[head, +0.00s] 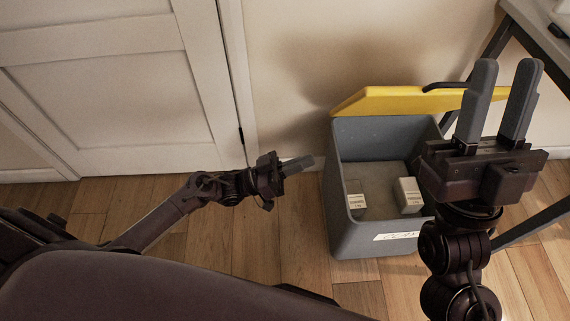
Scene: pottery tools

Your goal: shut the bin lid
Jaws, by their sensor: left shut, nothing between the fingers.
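The grey bin (343,222) stands on the floor against the wall, with its opening uncovered. Its yellow lid (385,101) is raised at the bin's back edge and has a dark handle (445,86) along its top. The right part of the lid is hidden behind my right gripper. My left gripper (310,162) is shut and empty, just left of the bin at about its rim in the picture. My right gripper (503,68) is open and empty, with its two fingers pointing up, in front of the bin's right side and the lid.
Two small pale boxes, a left one (356,201) and a right one (409,195), lie inside the bin. A white door (110,90) is at the left. A table with dark legs (497,42) stands at the right. Wooden floor (255,235) is clear left of the bin.

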